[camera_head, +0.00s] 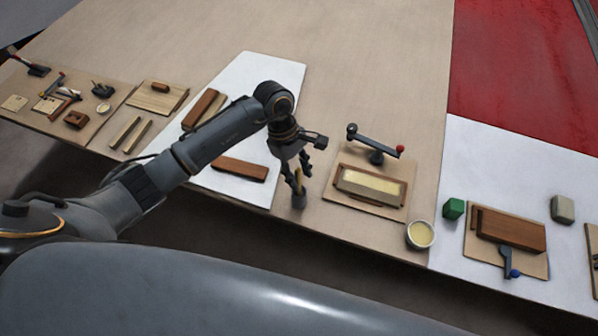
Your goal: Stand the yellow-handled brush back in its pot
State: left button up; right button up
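Directly below is a small grey pot (298,201) on the bench. The brush's lower end is at or in the pot's mouth; I cannot tell how deep it sits. I see no clear contact between the fingers and the handle. My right gripper is out of view.
Right of the pot is a board with a framed pale block (370,186) and a red-knobbed lever tool (376,150). A cream-filled bowl (420,235) stands near the edge. A brown wooden bar (240,168) lies left.

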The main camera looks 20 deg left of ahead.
pick_arm(q)
jog(key=shift+r, duration=0.1)
jog(key=shift+r+p, duration=0.2)
jog(key=shift+p, duration=0.1)
jog(key=b+v, duration=0.5)
jog(key=v, duration=0.6)
jog(key=shift+a+r, duration=0.2)
jog(key=shift+r, duration=0.15)
